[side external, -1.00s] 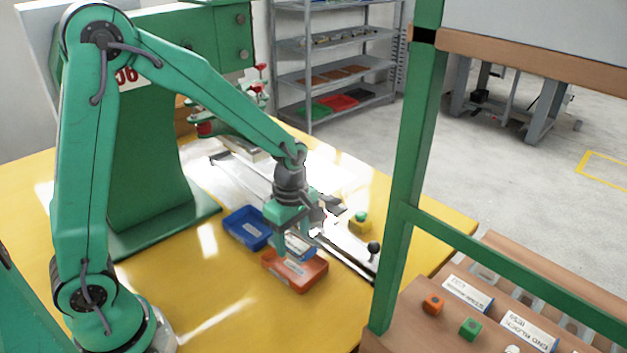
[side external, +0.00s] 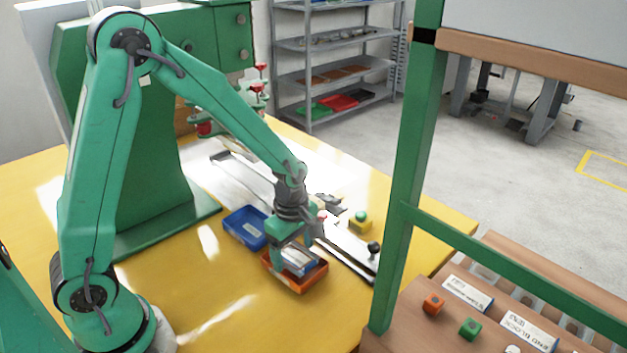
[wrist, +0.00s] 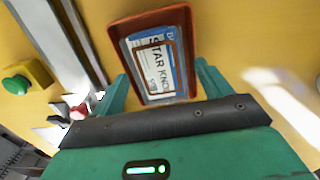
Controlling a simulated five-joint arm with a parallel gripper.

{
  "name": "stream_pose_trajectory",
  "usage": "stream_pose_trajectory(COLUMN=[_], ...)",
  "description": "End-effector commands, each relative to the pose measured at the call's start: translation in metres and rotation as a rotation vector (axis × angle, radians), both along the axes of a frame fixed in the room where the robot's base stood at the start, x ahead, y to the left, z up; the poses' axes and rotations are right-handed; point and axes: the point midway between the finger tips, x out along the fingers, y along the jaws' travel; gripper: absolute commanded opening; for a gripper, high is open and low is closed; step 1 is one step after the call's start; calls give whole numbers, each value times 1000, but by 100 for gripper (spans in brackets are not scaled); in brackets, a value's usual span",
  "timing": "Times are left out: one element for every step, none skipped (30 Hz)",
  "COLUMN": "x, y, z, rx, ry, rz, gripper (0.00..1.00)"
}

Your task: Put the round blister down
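The round blister (side external: 298,262) is a clear pack with a white and blue printed card, partly reading "STAR KNO" in the wrist view (wrist: 152,55). My gripper (side external: 295,252) points down over the orange tray (side external: 291,286). Its two fingers stand on either side of the blister, and it appears shut on it. In the wrist view, the gripper (wrist: 160,70) has the blister between its fingers, with the orange tray (wrist: 150,18) around and below it. The blister is low at the tray opening. I cannot tell whether it touches the tray floor.
A blue tray (side external: 243,230) with a pack in it stands just left of the orange one. Behind are a metal rail (side external: 345,262) and a yellow box with a green button (side external: 360,223). A green post (side external: 410,180) stands to the right. The front yellow tabletop is clear.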

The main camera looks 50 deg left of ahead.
Motion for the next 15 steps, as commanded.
stream_pose_trajectory(x=[0,0,0,0,0,0,0,0,0,0,0,1,1,1,1], y=[0,0,0,0,0,0,0,0,0,0,0,0,0,0,0], z=[0,0,0,0,0,0,1,1,2,2,3,5,7,9,12], rx=[0,0,0,0,0,0,0,0,0,0,0,-1,-1,0,0], ry=[0,0,0,0,0,-1,-1,-1,-1,-2,-2,-3,-3,-2,-2], rz=[0,0,0,0,0,0,0,0,0,0,0,0,0,0,0], gripper=[77,77,77,77,77,77,77,77,77,77,77,77,77,77,77])
